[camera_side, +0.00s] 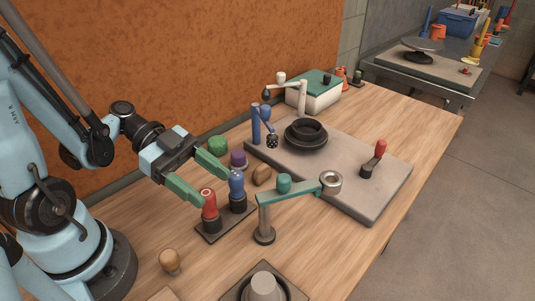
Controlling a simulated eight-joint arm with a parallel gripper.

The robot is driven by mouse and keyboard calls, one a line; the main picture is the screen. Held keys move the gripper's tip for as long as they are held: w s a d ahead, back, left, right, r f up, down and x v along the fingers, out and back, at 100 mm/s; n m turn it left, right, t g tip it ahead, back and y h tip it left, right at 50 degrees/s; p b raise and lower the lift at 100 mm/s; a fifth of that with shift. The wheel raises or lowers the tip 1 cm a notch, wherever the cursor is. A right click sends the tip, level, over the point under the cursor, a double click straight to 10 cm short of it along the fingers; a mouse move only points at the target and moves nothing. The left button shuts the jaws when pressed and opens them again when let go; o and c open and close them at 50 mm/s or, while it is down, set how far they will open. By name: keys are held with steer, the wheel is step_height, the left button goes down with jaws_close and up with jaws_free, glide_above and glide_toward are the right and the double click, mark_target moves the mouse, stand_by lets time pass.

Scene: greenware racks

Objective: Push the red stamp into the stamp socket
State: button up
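A red stamp (209,204) with a pale ring on its top stands upright on a dark base plate (232,230). A blue stamp (237,184) stands beside it, to the right, on the same plate. Each has a dark lower part; I cannot tell how deep either sits, and no empty stamp socket is clearly visible. My gripper (217,190) is open, its two green fingers spread wide. The left fingertip is close to the red stamp and the right one close to the blue stamp; whether they touch is unclear. Nothing is held between them.
A teal swing arm (292,191) on a post stands just right of the stamps. Green (218,145) and purple (238,159) pieces stand behind. A grey board (345,192) carries a black round wheel (306,134) and red-handled lever (379,149). A wooden knob (170,261) is in front.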

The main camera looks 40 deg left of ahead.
steer(key=s+a+r, duration=0.1)
steer(key=a+r, duration=0.3)
steer(key=r, duration=0.5)
steer(key=shift+a, duration=0.25)
stand_by(0.5)
steer(key=shift+s, duration=0.1)
steer(key=w+a+f+n+t+y, duration=0.2)
steer(key=w+f+n+y, duration=0.4)
steer(key=n+y, duration=0.7)
steer(key=shift+w+a+n+t, duration=0.35)
steer(key=shift+w+n+t, duration=0.5)
steer(key=shift+n, duration=0.15)
